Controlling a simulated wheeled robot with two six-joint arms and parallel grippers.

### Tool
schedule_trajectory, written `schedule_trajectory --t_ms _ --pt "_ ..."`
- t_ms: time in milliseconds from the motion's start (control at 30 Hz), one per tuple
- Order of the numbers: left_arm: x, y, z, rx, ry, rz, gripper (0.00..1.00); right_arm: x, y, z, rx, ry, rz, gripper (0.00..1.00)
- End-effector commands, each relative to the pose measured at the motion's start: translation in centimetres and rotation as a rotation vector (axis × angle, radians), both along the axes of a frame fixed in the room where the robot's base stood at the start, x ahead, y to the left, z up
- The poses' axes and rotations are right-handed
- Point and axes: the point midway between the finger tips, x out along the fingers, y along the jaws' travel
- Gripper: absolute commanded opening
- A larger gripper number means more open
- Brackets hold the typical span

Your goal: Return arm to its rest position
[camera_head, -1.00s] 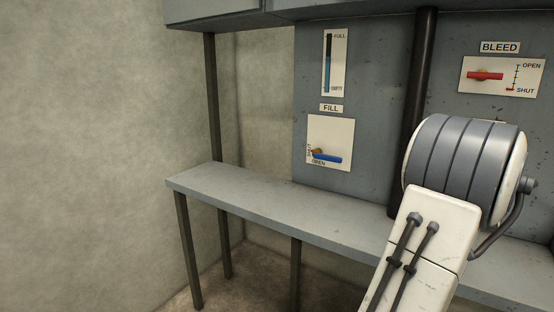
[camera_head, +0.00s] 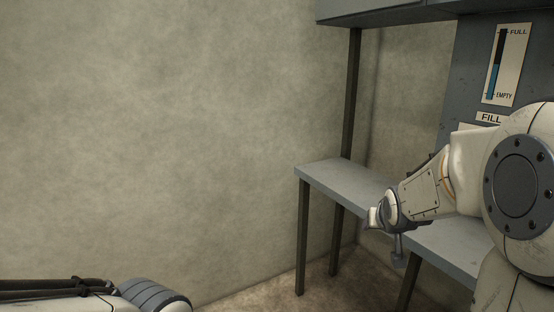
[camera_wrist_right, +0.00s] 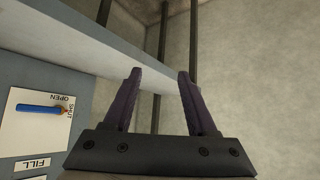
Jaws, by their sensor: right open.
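My right arm (camera_head: 425,190) comes in from the right in the head view and reaches left in front of the bench. Its gripper end (camera_head: 376,218) is small there, so the fingers are unclear. In the right wrist view my right gripper (camera_wrist_right: 159,80) is open, with two dark fingers apart and nothing between them. The blue fill lever (camera_wrist_right: 40,109) on its white plate (camera_wrist_right: 25,135) lies to the left of the fingers, apart from them. My left arm (camera_head: 110,295) shows at the lower left of the head view; its gripper is out of view.
The grey bench (camera_head: 345,182) on dark legs runs along the panel, its visible top bare. A level gauge (camera_head: 507,65) shows blue in its lower part. An overhead cabinet (camera_head: 390,10) hangs above. The left side is open before a plain wall (camera_head: 180,130).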

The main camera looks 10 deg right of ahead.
Motion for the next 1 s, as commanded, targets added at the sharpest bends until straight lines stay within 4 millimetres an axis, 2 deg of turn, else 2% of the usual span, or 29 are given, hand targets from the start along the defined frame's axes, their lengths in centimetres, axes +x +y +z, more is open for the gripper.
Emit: schedule_trajectory --t_ms 33,133,200,300,400,500,600,833,900,1000 --pt "0.0 0.0 0.0 0.000 0.000 0.000 0.57 -0.3 4.4 -0.7 0.019 0.049 0.086 0.57" --pt "0.0 0.0 0.0 0.000 0.000 0.000 0.57 -2.3 11.7 -2.3 0.050 0.162 0.233 0.57" --pt "0.0 0.0 0.0 0.000 0.000 0.000 0.57 -4.6 16.4 -3.4 0.063 0.246 0.342 0.57" --pt "0.0 0.0 0.0 0.000 0.000 0.000 0.57 -8.9 22.2 -4.7 0.071 0.368 0.499 0.57" --pt "0.0 0.0 0.0 0.000 0.000 0.000 0.57 -13.5 26.0 -5.7 0.065 0.481 0.633 0.57" --pt "0.0 0.0 0.0 0.000 0.000 0.000 0.57 -17.4 28.3 -6.4 0.052 0.570 0.742 0.57" --pt "0.0 0.0 0.0 0.000 0.000 0.000 0.57 -20.9 29.7 -6.9 0.035 0.650 0.834 0.57" --pt "0.0 0.0 0.1 0.000 0.000 0.000 0.57 -28.1 31.0 -7.4 -0.019 0.810 1.020 0.57" --pt "0.0 0.0 2.4 0.001 0.001 0.000 0.57 -27.5 30.9 -5.1 -0.012 0.801 1.003 0.57" --pt "0.0 0.0 4.2 -0.001 -0.001 0.000 0.57 -27.5 30.9 -3.3 -0.012 0.800 1.001 0.57"
